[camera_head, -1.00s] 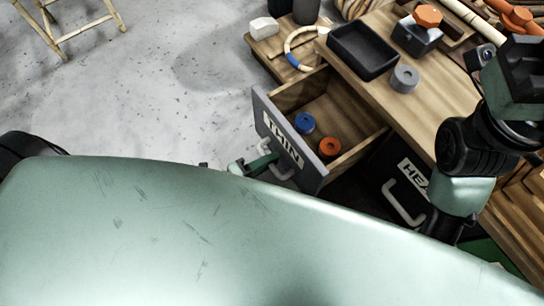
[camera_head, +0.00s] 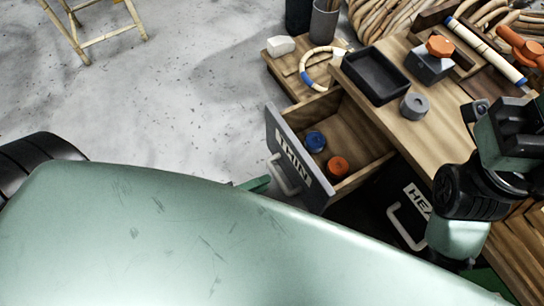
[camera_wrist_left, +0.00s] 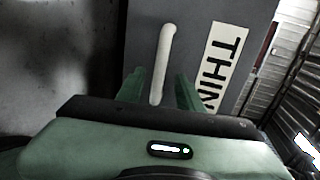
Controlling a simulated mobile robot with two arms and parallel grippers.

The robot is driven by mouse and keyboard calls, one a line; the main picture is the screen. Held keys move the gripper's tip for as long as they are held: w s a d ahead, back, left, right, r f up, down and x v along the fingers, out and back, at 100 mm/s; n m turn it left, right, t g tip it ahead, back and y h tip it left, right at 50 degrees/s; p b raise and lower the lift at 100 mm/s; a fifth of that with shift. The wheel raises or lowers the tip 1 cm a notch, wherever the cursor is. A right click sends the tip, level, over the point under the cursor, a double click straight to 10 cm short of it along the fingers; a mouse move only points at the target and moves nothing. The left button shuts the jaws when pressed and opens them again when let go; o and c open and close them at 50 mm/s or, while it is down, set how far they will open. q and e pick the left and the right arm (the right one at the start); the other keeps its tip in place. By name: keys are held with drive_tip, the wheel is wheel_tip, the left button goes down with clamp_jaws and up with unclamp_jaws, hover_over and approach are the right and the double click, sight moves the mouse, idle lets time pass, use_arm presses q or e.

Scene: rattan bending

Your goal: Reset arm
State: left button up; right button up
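The drawer marked THIN (camera_head: 296,158) stands pulled out. A blue roll (camera_head: 315,141) and an orange roll (camera_head: 337,166) sit inside it. In the head view my left gripper (camera_head: 258,184) shows only as a green tip beside the drawer's pale handle (camera_head: 285,177), mostly hidden behind my large green body. In the left wrist view its two green fingers (camera_wrist_left: 158,85) are apart, with the handle (camera_wrist_left: 165,50) showing between and beyond them. My right arm's dark end (camera_head: 510,135) is at the right edge over the bench; its fingertips cannot be made out.
The wooden bench top (camera_head: 440,115) carries a black tray (camera_head: 376,75), a grey ring (camera_head: 413,106) and an orange-topped block (camera_head: 432,58). A lower drawer's handle (camera_head: 405,225) is below. A bamboo stand (camera_head: 95,30) is at upper left; the floor (camera_head: 180,90) between is clear.

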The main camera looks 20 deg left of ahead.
use_arm(q)
drive_tip(key=shift+v, duration=0.85)
